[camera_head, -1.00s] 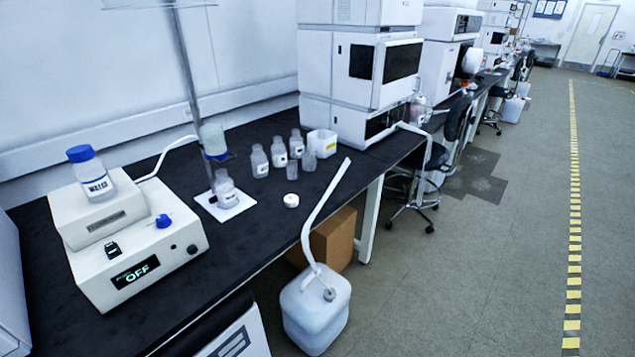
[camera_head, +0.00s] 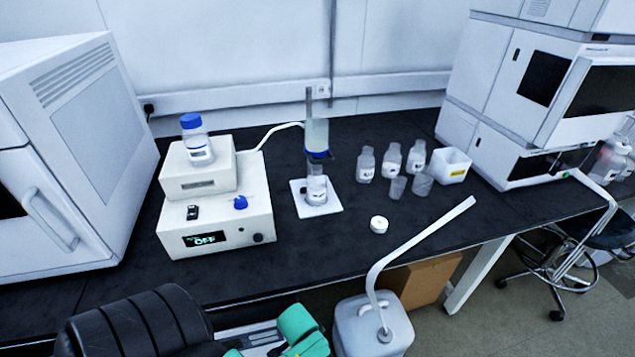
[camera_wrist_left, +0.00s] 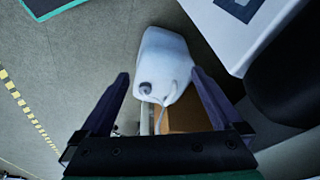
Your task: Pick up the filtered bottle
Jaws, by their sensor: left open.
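A clear bottle (camera_head: 317,189) with a white label stands upright on a white plate (camera_head: 322,212) at the filter stand, in the middle of the bench. A filter funnel (camera_head: 317,134) with a blue lower part sits directly above it. I cannot tell whether the bottle's mouth touches the funnel. My left gripper (camera_wrist_left: 160,74) is open and empty in the left wrist view. It points down past the bench toward the floor and a white canister, well away from the bottle. In the head view only dark and green parts of my arm show at the bottom edge. My right gripper is not in view.
A pump box (camera_head: 215,215) reading OFF carries a blue-capped bottle (camera_head: 196,140). Several bottles (camera_head: 391,160), a white bin (camera_head: 451,166) and a white cap (camera_head: 379,224) are right of the stand. The canister (camera_head: 375,325) with its tube stands before the bench. Large instruments flank both sides.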

